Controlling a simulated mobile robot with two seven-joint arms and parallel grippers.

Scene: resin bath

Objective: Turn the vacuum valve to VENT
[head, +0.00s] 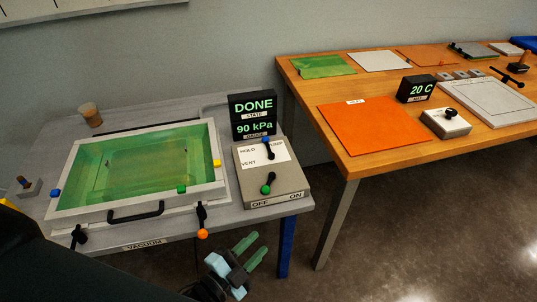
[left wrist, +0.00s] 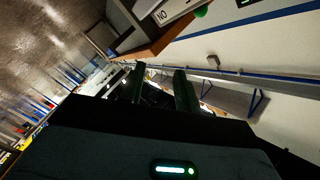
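The control box (head: 290,187) stands on the grey bench's right end, with HOLD, PUMP and VENT printed on its white top plate. The vacuum valve's blue-tipped black lever (head: 268,148) points away toward the back, beside the PUMP label and away from VENT. A green-knobbed switch (head: 266,188) sits nearer the OFF/ON front. The display (head: 254,115) reads DONE and 90 kPa. My left gripper (head: 252,248) is open and empty, in front of and below the box; its fingers stand apart in the left wrist view (left wrist: 162,88). The green knob shows at that view's top edge. My right gripper is out of view.
A green-filled bath (head: 67,202) with a black handle and clamps stands left of the box. An orange-knobbed clamp (head: 202,222) hangs at the bench front. A wooden table (head: 352,166) with panels and a 20 C display stands at right. Floor shows between.

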